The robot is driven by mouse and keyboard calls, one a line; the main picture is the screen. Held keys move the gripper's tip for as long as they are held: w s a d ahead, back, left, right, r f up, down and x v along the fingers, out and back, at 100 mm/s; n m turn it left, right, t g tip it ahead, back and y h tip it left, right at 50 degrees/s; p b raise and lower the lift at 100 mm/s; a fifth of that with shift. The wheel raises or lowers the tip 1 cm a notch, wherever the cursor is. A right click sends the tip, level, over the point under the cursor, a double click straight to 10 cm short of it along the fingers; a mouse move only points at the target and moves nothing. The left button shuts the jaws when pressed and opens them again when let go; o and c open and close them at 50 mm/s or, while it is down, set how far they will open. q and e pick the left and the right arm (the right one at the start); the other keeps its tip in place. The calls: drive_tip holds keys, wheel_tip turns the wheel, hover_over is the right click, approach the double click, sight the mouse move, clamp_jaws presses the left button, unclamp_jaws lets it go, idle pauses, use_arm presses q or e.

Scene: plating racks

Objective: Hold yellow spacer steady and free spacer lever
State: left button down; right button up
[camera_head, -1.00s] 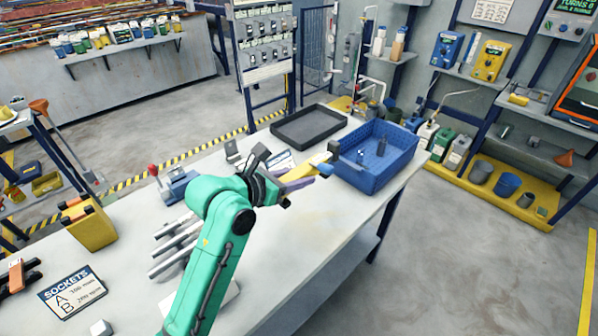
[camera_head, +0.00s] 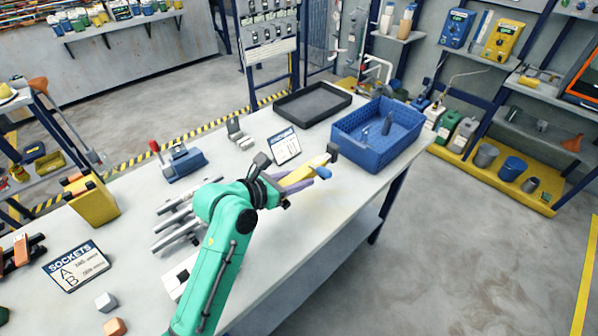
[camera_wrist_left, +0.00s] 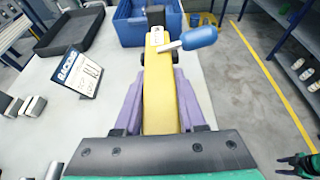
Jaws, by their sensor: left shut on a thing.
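The yellow spacer (camera_head: 300,175) is a long bar gripped between the purple fingers of my left gripper (camera_head: 292,186), above the bench. In the left wrist view the yellow spacer (camera_wrist_left: 158,85) points straight ahead between the two fingers of the left gripper (camera_wrist_left: 159,100). Its lever has a blue handle (camera_wrist_left: 200,38) that sticks out to the right near the far end. A black block (camera_wrist_left: 155,15) caps that end. My right gripper (camera_wrist_left: 292,166) shows small at the bottom right of the left wrist view, its dark fingers apart, away from the spacer and the lever.
A blue bin (camera_head: 362,150) stands beyond the spacer's far end, with a dark part inside. A black tray (camera_head: 312,100), a small sign (camera_head: 285,146), a red-handled clamp (camera_head: 180,160) and metal bars (camera_head: 172,215) are on the bench. The bench's right side is clear.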

sight(294, 218)
use_arm(q)
drive_tip(key=shift+s+a+f+b, duration=0.15)
drive_tip(key=shift+s+f+b, duration=0.2)
drive_tip(key=shift+f, duration=1.25)
drive_tip(key=shift+s+a+f+b, duration=0.2)
drive_tip(key=shift+f+b, duration=0.2)
drive_tip(key=shift+f, duration=1.2)
drive_tip(key=shift+s+a+f+b, duration=0.15)
drive_tip(key=shift+s+f+b, duration=0.2)
drive_tip(key=shift+f, duration=1.25)
drive_tip(key=shift+f, duration=0.25)
